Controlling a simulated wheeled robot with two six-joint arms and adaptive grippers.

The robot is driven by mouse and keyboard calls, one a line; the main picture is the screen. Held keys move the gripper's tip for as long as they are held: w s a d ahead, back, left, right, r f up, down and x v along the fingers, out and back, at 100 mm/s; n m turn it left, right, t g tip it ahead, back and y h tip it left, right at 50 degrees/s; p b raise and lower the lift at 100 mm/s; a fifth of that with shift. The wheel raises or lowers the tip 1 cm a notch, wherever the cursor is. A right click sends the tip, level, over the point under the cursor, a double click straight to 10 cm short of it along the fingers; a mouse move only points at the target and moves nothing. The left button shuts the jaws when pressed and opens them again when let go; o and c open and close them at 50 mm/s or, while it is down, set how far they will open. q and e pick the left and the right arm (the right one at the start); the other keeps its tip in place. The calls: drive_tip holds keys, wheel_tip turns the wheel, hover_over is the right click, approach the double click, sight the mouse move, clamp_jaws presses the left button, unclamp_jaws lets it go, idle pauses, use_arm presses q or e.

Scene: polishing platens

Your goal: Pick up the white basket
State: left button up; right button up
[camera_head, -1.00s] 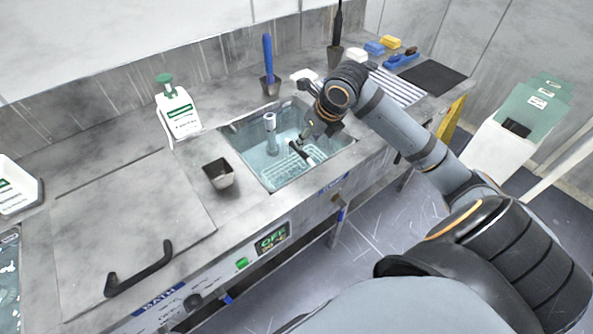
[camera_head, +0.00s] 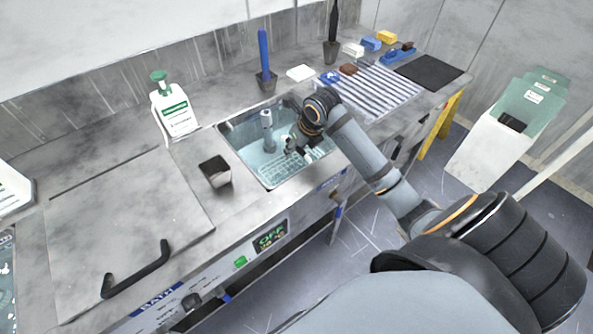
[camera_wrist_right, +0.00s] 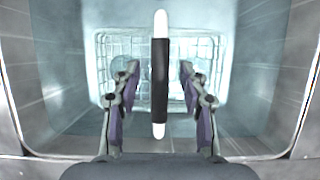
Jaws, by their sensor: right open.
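The white basket (camera_wrist_right: 213,60) lies in the water of the sink, its wire grid below my right gripper. It also shows in the head view (camera_head: 262,177), partly hidden by my gripper and arm. Its handle, a white bar with a black grip (camera_wrist_right: 160,85), stands up between my fingers in the wrist view. My right gripper (camera_wrist_right: 160,84) is open, with one finger on each side of the handle and a gap on both sides. In the head view my right gripper (camera_head: 292,148) is over the sink, its fingers hard to make out. My left gripper is not in view.
The sink (camera_head: 228,131) has steel walls close around the gripper, and a faucet-like white post (camera_head: 267,128) stands at its back. A small metal cup (camera_head: 216,171) and a white bottle (camera_head: 174,112) are to the left. A blue-handled brush (camera_head: 263,55) stands behind.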

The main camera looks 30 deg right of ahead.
drive_tip(key=shift+f+b, duration=0.25)
drive_tip(key=shift+b, duration=0.05)
idle(0.5)
clamp_jaws()
drive_tip(key=shift+w, duration=0.1)
